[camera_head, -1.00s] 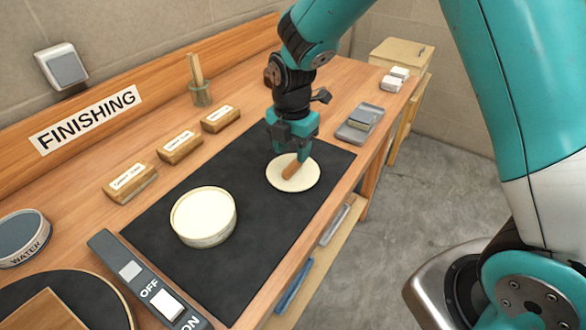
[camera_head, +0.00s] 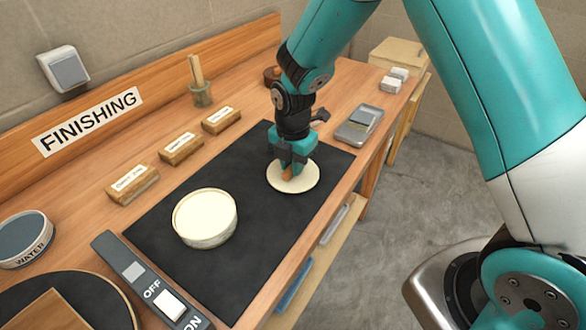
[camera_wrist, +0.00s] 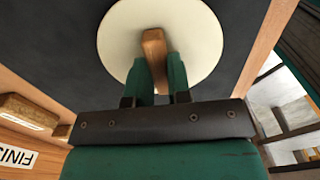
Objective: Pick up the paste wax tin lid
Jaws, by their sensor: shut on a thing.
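The paste wax tin lid (camera_head: 307,181) is a round cream disc with a wooden bar handle across its top. It lies on the black mat in the head view, and it fills the top of the wrist view (camera_wrist: 200,25). My gripper (camera_head: 288,172) points down over the lid, with its fingers shut on the wooden handle (camera_wrist: 154,50). In the wrist view the green fingers (camera_wrist: 160,70) stand on both sides of the handle. The lid appears to rest on the mat. The open round tin (camera_head: 205,218) with pale contents stands on the mat to the left.
The black mat (camera_head: 250,240) covers the middle of the bench. Several labelled wooden blocks (camera_head: 178,149) line its back. A grey tray (camera_head: 358,126) is at the right, a switch box (camera_head: 150,290) at the front left, and a water tin (camera_head: 24,240) at far left.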

